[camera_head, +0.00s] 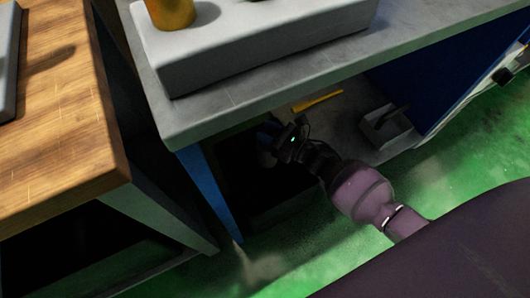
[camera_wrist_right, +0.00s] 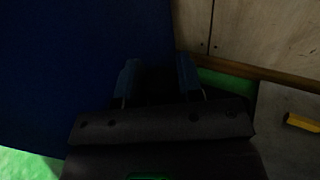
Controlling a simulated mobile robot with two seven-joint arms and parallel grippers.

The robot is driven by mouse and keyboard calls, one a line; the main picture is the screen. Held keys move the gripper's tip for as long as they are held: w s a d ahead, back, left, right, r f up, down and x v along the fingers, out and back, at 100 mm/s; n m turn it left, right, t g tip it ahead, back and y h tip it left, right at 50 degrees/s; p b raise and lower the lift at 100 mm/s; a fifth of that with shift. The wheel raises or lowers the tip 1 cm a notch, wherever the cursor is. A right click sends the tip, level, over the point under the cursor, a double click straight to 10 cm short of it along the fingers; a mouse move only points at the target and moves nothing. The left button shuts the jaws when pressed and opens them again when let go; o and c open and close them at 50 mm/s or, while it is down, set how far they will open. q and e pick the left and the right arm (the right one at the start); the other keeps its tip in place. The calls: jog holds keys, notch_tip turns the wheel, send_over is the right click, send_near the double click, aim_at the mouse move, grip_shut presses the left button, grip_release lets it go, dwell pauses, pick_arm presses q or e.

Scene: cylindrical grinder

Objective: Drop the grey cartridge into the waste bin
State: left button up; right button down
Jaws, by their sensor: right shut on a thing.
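My right gripper (camera_head: 268,142) reaches under the grey workbench, above a dark open space beside the blue leg. In the right wrist view its two blue fingers (camera_wrist_right: 157,76) stand apart with a dark shape between them. I take this shape to be the grey cartridge (camera_wrist_right: 157,88), but its colour and outline are lost in shadow. A dark box (camera_head: 284,214) under the bench, below the gripper, looks like the waste bin; its inside is black. My left gripper is not in view.
The grey bench top (camera_head: 240,98) overhangs my right arm. A blue leg (camera_head: 211,190) stands left of the gripper and a blue panel (camera_head: 440,75) to the right. A yellow item (camera_head: 317,101) and a grey block (camera_head: 386,128) lie on the low shelf. Green floor is clear in front.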

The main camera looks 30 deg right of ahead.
dwell(0.3)
jog(key=c, duration=0.7)
grip_release()
jog(key=shift+f, duration=0.1)
jog(key=shift+s+d, duration=0.3)
jog(key=shift+s, duration=0.15)
pick_arm(q)
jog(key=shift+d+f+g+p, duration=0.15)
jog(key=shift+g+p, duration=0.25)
jog(key=shift+p, duration=0.45)
pick_arm(e)
jog(key=shift+v, duration=4.85)
